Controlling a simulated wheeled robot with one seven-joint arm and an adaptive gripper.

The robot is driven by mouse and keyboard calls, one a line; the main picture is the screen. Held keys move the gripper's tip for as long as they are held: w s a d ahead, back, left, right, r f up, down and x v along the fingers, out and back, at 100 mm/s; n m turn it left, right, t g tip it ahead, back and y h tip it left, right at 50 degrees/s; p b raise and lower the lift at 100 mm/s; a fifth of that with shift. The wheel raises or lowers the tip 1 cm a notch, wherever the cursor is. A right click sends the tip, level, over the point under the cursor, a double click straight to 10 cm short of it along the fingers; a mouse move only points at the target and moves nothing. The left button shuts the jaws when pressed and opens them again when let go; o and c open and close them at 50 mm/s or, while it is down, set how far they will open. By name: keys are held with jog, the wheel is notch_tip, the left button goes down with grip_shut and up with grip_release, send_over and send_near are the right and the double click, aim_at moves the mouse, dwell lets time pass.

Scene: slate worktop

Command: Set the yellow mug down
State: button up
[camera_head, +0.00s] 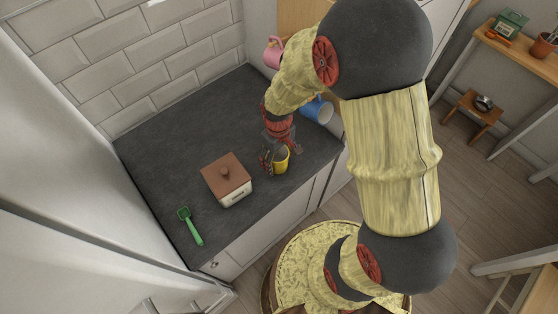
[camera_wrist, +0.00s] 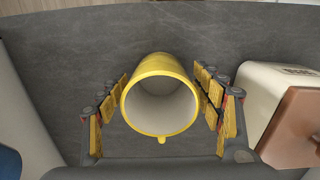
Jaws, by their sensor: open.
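The yellow mug (camera_head: 281,163) with a pale inside appears to stand upright on the slate worktop (camera_head: 165,155), near its front right part. In the wrist view the mug (camera_wrist: 159,66) has its mouth towards the camera, and a small bit of yellow shows at the lower rim. My gripper (camera_head: 281,152) is open, with one finger on each side of the mug. In the wrist view the fingers of my gripper (camera_wrist: 161,85) flank it closely; I cannot tell whether either touches it. The mug's far side and base are partly hidden.
A white box with a brown knobbed lid (camera_head: 226,172) stands left of the mug. A green scoop-like tool (camera_head: 191,226) lies farther left. A blue mug (camera_head: 316,110) is behind my gripper, and a pink mug (camera_head: 272,54) is at the back. The worktop's left middle is clear.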

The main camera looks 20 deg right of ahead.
jog(key=s+r+m+t+p, duration=0.1)
jog(key=s+r+m+t, duration=0.2)
jog(key=r, duration=2.1)
jog(key=s+r+t, duration=0.2)
jog(key=s+r, duration=0.7)
jog(key=s, duration=0.1)
jog(key=shift+s+m+t, duration=0.2)
jog(key=shift+m+t, duration=0.2)
jog(key=shift+a+f, duration=0.1)
notch_tip(320, 180, down, 8)
jog(key=b, duration=0.7)
jog(key=shift+b, duration=0.35)
